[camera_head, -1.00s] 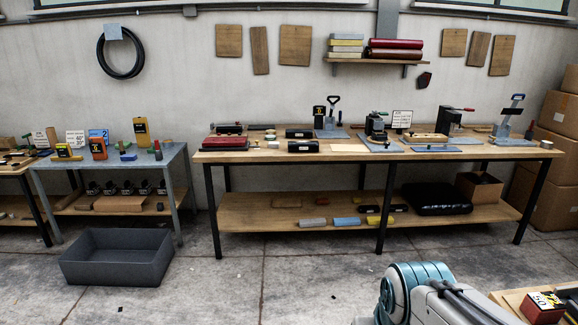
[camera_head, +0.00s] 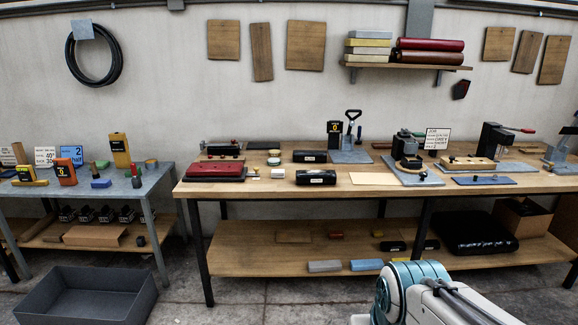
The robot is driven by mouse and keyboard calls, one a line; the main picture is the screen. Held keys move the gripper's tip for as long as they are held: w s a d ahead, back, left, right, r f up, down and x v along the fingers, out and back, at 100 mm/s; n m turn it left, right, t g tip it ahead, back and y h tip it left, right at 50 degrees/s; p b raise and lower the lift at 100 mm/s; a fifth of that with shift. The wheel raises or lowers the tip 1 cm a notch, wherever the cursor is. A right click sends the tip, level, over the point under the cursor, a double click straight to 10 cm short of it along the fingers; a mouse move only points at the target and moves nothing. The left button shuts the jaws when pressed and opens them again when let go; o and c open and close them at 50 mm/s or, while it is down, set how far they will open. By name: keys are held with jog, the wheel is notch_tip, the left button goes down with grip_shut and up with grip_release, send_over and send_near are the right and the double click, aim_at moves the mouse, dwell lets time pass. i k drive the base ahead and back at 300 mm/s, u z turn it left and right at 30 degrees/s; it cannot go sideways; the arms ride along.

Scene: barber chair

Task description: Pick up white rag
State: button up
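A pale grey-white bundle (camera_head: 324,266), which may be the white rag, lies on the lower shelf of the long workbench near its front edge. It is small here, and I cannot tell for sure that it is cloth. A blue bundle (camera_head: 366,265) lies just to its right, with a yellow one (camera_head: 400,260) partly hidden behind my arm. My arm shows at the bottom right, folded low. My gripper is out of view.
The long wooden workbench (camera_head: 330,195) holds tools and black rolls above its lower shelf (camera_head: 250,262). A grey bin (camera_head: 90,295) stands on the floor at the left, below a metal side table (camera_head: 100,190). Dark bench legs frame the shelf. Some floor before the bench is clear.

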aim_at(276, 173)
jog(key=i, duration=1.25)
